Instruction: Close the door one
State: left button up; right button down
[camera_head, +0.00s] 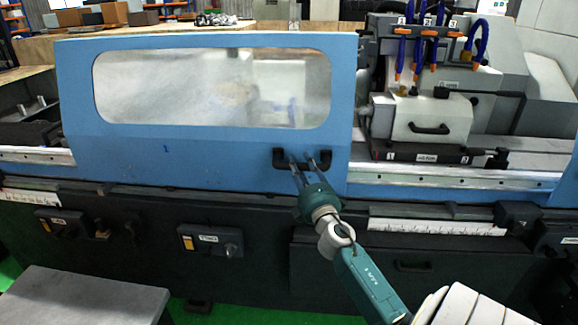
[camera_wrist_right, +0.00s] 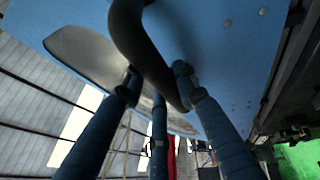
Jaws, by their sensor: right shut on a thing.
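Door one is the blue sliding door (camera_head: 200,165) of the grinder, with a large cloudy window and a small mark "1" on it. Its black bar handle (camera_head: 283,160) is at the lower right of the door. My right gripper (camera_head: 311,163) is at this handle, shut on it. In the right wrist view the dark curved handle (camera_wrist_right: 142,45) passes between the fingers of my right gripper (camera_wrist_right: 160,90), with the blue door (camera_wrist_right: 225,50) behind it. The fingers hide part of the handle. My left gripper is not in view.
Right of the door, the machine is open and shows a grey grinding head (camera_head: 430,118) with blue and orange hoses. A rail with a white scale (camera_head: 437,227) runs below. A grey table (camera_head: 80,295) stands at the lower left. Boxes lie behind the machine.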

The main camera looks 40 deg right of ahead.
jog(key=shift+s+d+f, duration=0.1)
jog(key=shift+s+d, duration=0.5)
jog(key=shift+s, duration=0.1)
jog(key=shift+s+d, duration=0.2)
jog(key=c, duration=1.6)
grip_release()
jog(key=o, duration=0.3)
jog(key=shift+s+d, duration=0.15)
jog(key=shift+s, duration=0.05)
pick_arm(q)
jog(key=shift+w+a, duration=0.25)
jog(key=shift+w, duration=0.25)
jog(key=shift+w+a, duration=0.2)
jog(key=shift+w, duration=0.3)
pick_arm(e)
jog(key=v, duration=1.2)
